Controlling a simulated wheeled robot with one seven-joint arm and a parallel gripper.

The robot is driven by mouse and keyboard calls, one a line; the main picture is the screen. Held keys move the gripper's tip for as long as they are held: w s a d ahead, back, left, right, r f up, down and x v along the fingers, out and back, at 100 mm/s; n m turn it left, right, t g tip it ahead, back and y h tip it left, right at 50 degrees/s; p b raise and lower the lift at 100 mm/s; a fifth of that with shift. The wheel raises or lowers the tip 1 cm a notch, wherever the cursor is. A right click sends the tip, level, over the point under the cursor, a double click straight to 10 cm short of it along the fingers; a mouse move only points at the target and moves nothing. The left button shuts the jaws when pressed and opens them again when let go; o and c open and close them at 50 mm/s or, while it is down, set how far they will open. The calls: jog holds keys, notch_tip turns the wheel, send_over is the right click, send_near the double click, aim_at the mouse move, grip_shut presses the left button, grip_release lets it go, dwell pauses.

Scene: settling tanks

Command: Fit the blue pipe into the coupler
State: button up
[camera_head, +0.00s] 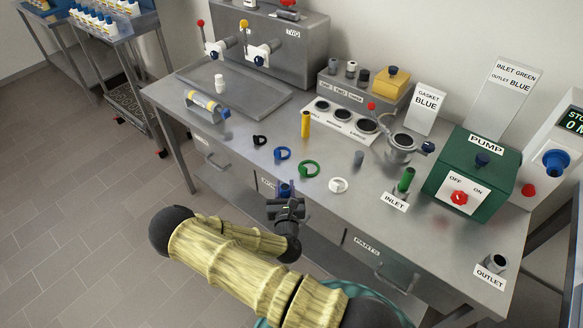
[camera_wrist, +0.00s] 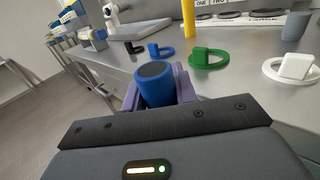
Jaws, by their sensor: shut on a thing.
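The blue pipe (camera_wrist: 155,88) is held between my gripper's jaws, its dark round end facing up. It also shows as a small blue piece in the head view (camera_head: 285,190). My gripper (camera_head: 287,205) is shut on it at the front edge of the steel bench. No part is labelled coupler. An open grey socket (camera_head: 495,263) stands by the OUTLET label at the bench's right front, apart from my gripper. A green pipe (camera_head: 406,180) stands upright behind the INLET label.
Blue (camera_head: 282,153), green (camera_head: 309,169), white (camera_head: 338,185) and black (camera_head: 260,140) rings lie behind my gripper. A yellow cylinder (camera_head: 305,124) and grey cylinder (camera_head: 359,158) stand farther back. The green pump (camera_head: 466,185) is at right. Bare bench lies before the INLET label.

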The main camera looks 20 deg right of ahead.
jog(key=s+a+f+n+y+b, duration=0.1)
jog(key=s+a+f+n+y, duration=0.1)
jog(key=f, duration=0.7)
jog(key=s+n+y, duration=0.1)
jog(key=s+y, duration=0.1)
jog(key=s, duration=0.1)
jog(key=shift+t+y+b, duration=0.3)
jog(key=shift+a+f, duration=0.1)
jog(key=shift+a, duration=0.15)
